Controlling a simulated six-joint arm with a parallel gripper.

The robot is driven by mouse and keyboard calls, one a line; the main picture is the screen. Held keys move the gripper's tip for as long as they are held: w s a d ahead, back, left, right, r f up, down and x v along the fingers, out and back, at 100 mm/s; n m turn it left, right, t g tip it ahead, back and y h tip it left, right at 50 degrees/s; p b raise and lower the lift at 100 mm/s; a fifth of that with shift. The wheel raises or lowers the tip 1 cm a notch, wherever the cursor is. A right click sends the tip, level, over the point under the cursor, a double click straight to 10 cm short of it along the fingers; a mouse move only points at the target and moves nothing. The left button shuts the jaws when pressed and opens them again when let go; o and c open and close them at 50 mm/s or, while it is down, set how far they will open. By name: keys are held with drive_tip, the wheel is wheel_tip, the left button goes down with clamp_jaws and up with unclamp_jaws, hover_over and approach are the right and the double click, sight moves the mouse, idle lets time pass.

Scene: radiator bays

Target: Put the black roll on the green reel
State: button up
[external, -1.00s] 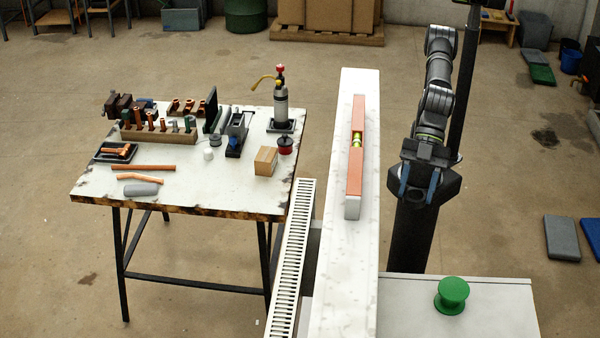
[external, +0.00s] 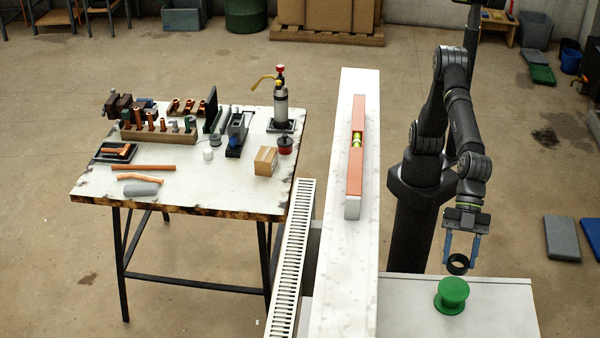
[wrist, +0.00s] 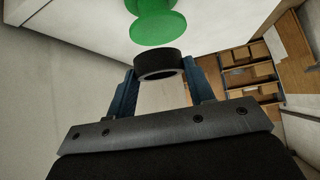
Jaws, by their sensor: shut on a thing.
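The black roll (external: 458,264) is a short black ring held between the blue fingers of my gripper (external: 460,262). It also shows in the wrist view (wrist: 159,65), between the fingertips of my gripper (wrist: 158,75). The green reel (external: 452,295) stands on the light cabinet top (external: 500,315). In the wrist view the reel (wrist: 158,28) shows just beyond the roll, partly cut off by the top edge. In the external view the roll appears above and slightly behind the reel, apart from it.
A white wall ledge (external: 345,265) with an orange level (external: 356,160) runs left of the arm. A workbench (external: 100,185) with tools and pipes stands farther left. The cabinet top around the reel is clear.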

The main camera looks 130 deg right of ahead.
sight(457, 264)
drive_tip(key=shift+f, duration=1.95)
drive_tip(key=shift+f, duration=0.15)
drive_tip(key=o, duration=1)
drive_tip(key=shift+o, duration=0.2)
drive_tip(key=shift+r, duration=0.25)
drive_tip(key=v, duration=1.2)
drive_tip(key=shift+f, duration=0.25)
